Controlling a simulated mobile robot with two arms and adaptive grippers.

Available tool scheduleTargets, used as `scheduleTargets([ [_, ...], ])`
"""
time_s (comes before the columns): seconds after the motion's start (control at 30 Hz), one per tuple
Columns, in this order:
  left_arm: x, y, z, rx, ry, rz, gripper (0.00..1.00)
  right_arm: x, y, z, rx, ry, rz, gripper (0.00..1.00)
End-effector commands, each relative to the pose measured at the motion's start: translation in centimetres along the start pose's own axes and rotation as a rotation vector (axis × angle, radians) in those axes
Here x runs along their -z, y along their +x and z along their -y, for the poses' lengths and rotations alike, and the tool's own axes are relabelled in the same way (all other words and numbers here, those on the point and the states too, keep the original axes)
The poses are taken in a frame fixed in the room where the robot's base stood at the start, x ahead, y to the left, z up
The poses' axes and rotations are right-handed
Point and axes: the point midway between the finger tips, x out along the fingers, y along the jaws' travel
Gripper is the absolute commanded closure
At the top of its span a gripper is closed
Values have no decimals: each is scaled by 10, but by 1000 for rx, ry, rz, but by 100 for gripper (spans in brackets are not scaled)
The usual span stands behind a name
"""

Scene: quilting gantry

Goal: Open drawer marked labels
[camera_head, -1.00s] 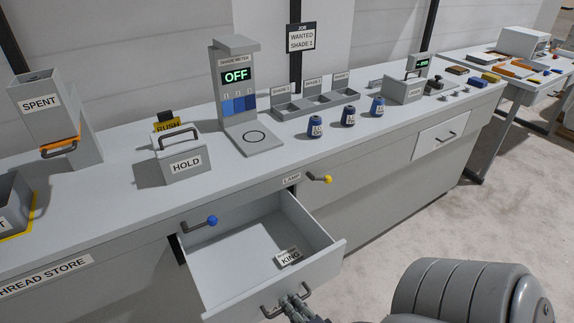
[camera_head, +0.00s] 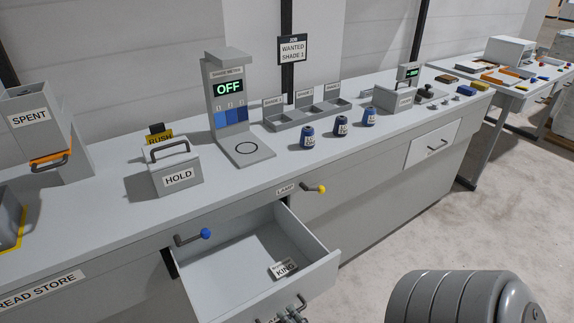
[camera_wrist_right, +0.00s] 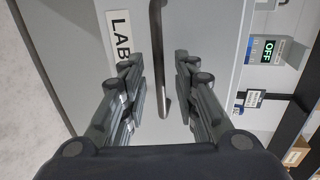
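The drawer (camera_head: 318,270) under the counter stands pulled out, its inside showing in the head view. In the right wrist view a white plate (camera_wrist_right: 120,36) on the drawer front (camera_wrist_right: 205,40) reads "LAB", the rest covered by a finger. My right gripper (camera_wrist_right: 160,75) is open, one finger on each side of the dark bar handle (camera_wrist_right: 157,45), with gaps between fingers and bar. My left gripper is not in view.
A tag ending in "KING" (camera_head: 284,269) lies in the drawer. A blue-knobbed lever (camera_head: 205,234) and yellow-knobbed lever (camera_head: 320,188) stick out from the counter front near it. The HOLD box (camera_head: 178,178), shade meter (camera_head: 228,88) and several spools (camera_head: 308,138) stand on the counter.

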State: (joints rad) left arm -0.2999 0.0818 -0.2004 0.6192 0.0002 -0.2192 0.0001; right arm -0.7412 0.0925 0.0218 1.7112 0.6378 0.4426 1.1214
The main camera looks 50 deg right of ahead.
Motion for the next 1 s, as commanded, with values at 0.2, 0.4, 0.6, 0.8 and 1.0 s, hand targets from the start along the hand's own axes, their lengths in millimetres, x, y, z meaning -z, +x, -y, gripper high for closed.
scheduleTargets([
  [0.2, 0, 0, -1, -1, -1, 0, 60, 0, -47, -1, -4, -1, 1, 72],
  [0.4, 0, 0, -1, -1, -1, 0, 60, 0, -80, -1, -3, 0, 1, 72],
  [0.6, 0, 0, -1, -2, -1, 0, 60, 0, -96, 0, -1, 0, 1, 72],
  [0.8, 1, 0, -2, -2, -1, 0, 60, 0, -97, 0, 0, 0, 0, 72],
  [1.0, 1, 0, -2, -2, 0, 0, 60, 0, -97, 0, 0, 0, 0, 72],
])
